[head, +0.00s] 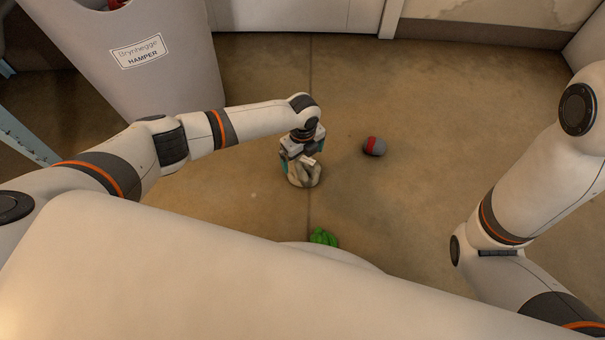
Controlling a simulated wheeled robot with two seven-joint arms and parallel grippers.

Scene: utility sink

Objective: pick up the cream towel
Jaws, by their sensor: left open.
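The cream towel (305,177) looks like a small rolled or bunched bundle on the brown floor, near the middle of the head view. My left gripper (302,163) is right above it, pointing down, with its open jaws at the bundle. The gripper covers the back part of the towel, and I cannot tell whether the fingers touch it. My right arm shows at the right, but its gripper is out of the picture.
A bright green item (323,237) lies nearer, partly hidden by my body. A tall grey hamper (150,75) stands at the upper left, with something red inside. The floor at right is clear.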

